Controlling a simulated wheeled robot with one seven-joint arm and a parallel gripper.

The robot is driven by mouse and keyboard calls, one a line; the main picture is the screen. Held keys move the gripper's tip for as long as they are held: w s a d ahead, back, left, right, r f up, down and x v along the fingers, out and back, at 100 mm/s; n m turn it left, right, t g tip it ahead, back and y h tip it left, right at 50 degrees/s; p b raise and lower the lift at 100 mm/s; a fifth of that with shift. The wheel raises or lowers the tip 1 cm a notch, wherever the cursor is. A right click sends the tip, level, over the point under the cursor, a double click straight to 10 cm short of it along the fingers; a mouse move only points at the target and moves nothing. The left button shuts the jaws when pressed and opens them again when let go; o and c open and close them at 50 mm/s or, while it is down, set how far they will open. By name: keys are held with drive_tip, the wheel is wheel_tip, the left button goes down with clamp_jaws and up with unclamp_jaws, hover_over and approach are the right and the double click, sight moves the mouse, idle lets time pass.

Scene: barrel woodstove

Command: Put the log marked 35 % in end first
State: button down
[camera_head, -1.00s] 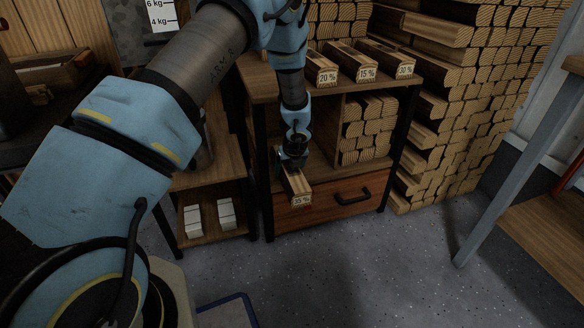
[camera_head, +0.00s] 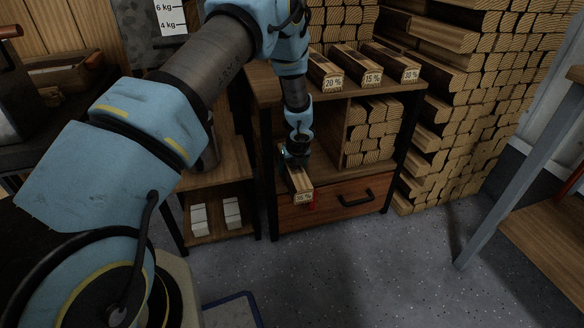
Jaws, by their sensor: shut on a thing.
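The log marked 35 % (camera_head: 301,184) is a short split piece of wood with a white label on its near end. It sticks out over the front of the lower shelf, above the drawer, label end towards me. My gripper (camera_head: 296,164) is shut on it from above, towards its far end. The fingers are small and dark here, and the log's far part is hidden behind them. I cannot tell whether the log still touches the shelf. No stove opening can be made out in this view.
Three labelled logs (camera_head: 371,64) lie on the rack top (camera_head: 375,90). A drawer (camera_head: 335,203) with a black handle is below the held log. Stacked firewood (camera_head: 470,110) stands right. A side shelf (camera_head: 217,172) with white blocks stands left. The floor (camera_head: 365,270) in front is clear.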

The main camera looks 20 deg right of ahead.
drive_tip(key=shift+f+b, duration=0.3)
drive_tip(key=shift+f, duration=0.2)
drive_tip(key=shift+c, duration=0.4)
unclamp_jaws()
drive_tip(key=shift+o, duration=0.4)
drive_tip(key=shift+f, duration=0.1)
drive_tip(key=shift+p+v, duration=1.95)
drive_tip(key=shift+v, duration=1.6)
